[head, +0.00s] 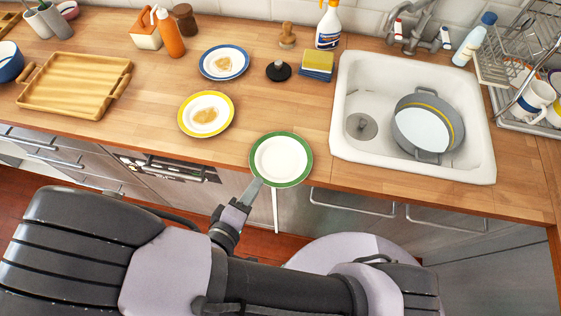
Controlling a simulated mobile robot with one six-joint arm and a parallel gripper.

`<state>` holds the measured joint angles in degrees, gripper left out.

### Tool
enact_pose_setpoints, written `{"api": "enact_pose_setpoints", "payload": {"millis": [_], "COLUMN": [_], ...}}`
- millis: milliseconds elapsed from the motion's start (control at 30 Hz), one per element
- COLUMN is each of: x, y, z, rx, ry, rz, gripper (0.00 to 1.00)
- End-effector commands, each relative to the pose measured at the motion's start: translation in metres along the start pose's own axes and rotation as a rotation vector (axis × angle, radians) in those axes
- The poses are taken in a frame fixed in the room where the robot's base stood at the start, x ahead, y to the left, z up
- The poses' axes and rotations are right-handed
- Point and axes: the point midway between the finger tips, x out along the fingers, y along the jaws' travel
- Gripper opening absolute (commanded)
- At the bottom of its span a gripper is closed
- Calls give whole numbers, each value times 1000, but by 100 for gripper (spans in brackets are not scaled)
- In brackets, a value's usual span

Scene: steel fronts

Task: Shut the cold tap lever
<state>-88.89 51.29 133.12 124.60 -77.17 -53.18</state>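The tap (417,28) stands behind the sink at the top right, partly cut by the top edge of the picture. Its cold lever, marked blue (446,36), is on the right side. A lever marked red (398,29) is on the left. Their exact turn is too small to tell. My gripper (258,184) is far from the tap, low in front of the counter edge. The finger spacing does not show clearly.
The white sink (345,95) holds a grey pan (402,125). A blue-capped bottle (474,42) and a dish rack (502,65) stand right of the tap. A spray bottle (328,28) and sponges (318,63) are left. Counter between tray (72,103) and plates is clear.

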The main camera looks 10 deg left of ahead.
Motion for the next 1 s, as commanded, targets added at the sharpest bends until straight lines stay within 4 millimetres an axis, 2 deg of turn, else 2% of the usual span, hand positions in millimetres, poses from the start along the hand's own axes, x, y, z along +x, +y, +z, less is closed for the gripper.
{"api": "enact_pose_setpoints", "payload": {"millis": [33,100,200,400,533,1000], "x": [14,25,32,31,31,31], "y": [-6,-4,-2,-1,-1,-1], "z": [3,2,2,1,1,1], "rx": [2,1,0,0,0,0], "ry": [-5,-3,-1,1,1,0], "rz": [1,1,1,0,0,0], "gripper": [28,28,28,26,1,0]}}
